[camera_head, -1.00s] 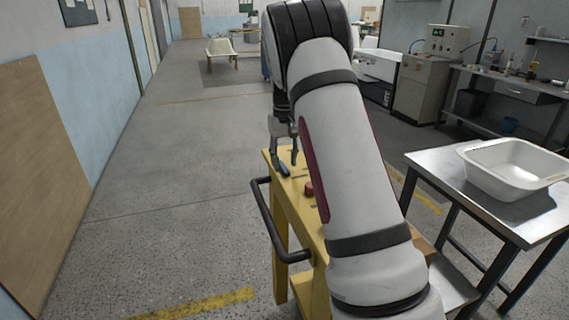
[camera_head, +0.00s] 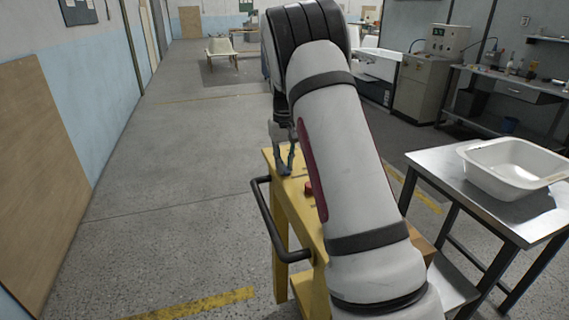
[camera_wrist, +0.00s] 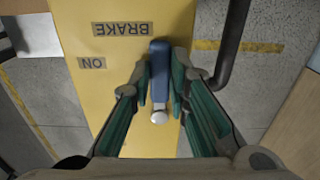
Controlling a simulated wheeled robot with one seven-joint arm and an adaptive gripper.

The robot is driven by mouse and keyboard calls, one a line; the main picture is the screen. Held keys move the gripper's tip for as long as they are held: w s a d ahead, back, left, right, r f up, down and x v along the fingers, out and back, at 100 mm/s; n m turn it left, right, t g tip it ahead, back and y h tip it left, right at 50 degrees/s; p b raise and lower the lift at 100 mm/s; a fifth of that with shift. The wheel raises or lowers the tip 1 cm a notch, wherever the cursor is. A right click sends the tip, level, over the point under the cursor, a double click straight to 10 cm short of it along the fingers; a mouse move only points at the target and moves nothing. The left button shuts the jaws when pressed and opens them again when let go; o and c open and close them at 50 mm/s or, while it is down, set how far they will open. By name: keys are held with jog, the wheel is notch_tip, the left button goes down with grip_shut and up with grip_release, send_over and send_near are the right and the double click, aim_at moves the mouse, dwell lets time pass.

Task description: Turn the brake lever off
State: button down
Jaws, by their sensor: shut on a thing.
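The brake lever (camera_wrist: 160,58) has a blue grip and a pale round end (camera_wrist: 159,117), and lies along the yellow cart top (camera_wrist: 75,15) in the wrist view. My gripper (camera_wrist: 161,88) has its two teal-padded fingers on either side of the lever and is shut on it. The upside-down BRAKE label (camera_wrist: 122,29) and ON label (camera_wrist: 91,62) are left of the lever. No OFF label is visible. In the head view my gripper (camera_head: 284,165) is low at the cart's far left corner, and the lever is hard to make out there.
A black push handle (camera_head: 268,220) runs along the cart's left side. A red button (camera_head: 308,188) sits on the cart beside my arm. A metal table (camera_head: 430,165) with a white basin (camera_head: 510,165) stands at right. Open floor lies left.

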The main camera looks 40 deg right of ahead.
jog(key=d+n, duration=0.1)
jog(key=n, duration=0.1)
jog(key=d+n, duration=0.1)
jog(key=n, duration=0.1)
jog(key=shift+s+d, duration=0.1)
jog(key=shift+d, duration=0.1)
jog(key=n, duration=0.1)
jog(key=d+n, duration=0.2)
jog(key=shift+w+n, duration=0.25)
jog(key=shift+n, duration=0.15)
jog(key=n, duration=0.1)
jog(key=w+d+n, duration=0.1)
jog(key=n, duration=0.1)
jog(key=w+d+n+b, duration=0.1)
jog(key=n, duration=0.1)
jog(key=shift+w+d+n+b, duration=0.2)
jog(key=shift+w+n, duration=0.15)
jog(key=shift+n, duration=0.5)
jog(key=shift+w+d+n+b, duration=0.15)
jog(key=shift+w+n, duration=0.15)
jog(key=shift+n, duration=0.5)
jog(key=shift+w+d+n+b, duration=0.2)
jog(key=shift+w+n, duration=0.15)
jog(key=shift+n, duration=0.5)
jog(key=c, duration=1.5)
grip_release()
jog(key=shift+r, duration=0.15)
